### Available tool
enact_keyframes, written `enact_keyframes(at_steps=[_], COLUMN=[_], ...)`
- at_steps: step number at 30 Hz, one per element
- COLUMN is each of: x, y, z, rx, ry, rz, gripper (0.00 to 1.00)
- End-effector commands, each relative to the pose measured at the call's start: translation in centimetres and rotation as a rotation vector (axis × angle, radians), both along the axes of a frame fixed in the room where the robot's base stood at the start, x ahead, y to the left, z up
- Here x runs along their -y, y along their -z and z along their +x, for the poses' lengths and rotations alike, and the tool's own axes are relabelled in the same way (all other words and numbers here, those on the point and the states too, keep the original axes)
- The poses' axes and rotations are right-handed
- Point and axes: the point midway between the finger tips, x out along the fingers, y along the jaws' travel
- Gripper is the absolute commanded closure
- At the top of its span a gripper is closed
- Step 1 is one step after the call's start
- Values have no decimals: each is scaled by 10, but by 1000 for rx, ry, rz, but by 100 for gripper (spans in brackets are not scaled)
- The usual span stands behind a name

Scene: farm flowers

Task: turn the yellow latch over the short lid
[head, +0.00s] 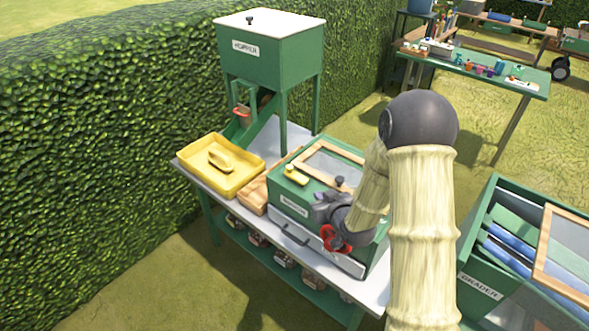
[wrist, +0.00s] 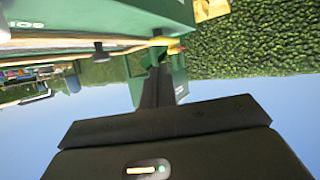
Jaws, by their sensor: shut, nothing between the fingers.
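The yellow latch (head: 295,174) sits on top of the green labelled box (head: 291,198), at the left end of its lid. It also shows in the wrist view (wrist: 164,41), beyond my fingertips. My gripper (head: 318,200) is over the front part of the box top, to the right of the latch in the head view. In the wrist view my gripper (wrist: 157,72) is shut and empty, with its fingers pointing toward the latch. I cannot tell whether they touch it. The short lid is hard to make out behind the latch and my gripper.
A wood-framed lid (head: 331,164) with a dark knob (head: 339,181) is close to my gripper. A yellow tray (head: 197,176) stands left of the box, and the hopper (head: 270,55) rises behind. The grader crate (head: 478,286) stands to the right.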

Motion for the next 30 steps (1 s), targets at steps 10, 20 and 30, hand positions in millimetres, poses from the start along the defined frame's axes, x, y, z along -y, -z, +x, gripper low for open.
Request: enact_keyframes(at_steps=[10, 20, 30], x=[-21, -22, -37], y=[-2, -2, 4], z=[10, 12, 44], rx=[157, 156, 156], ry=[-45, -45, -47], rz=[100, 99, 99], gripper=[100, 100, 100])
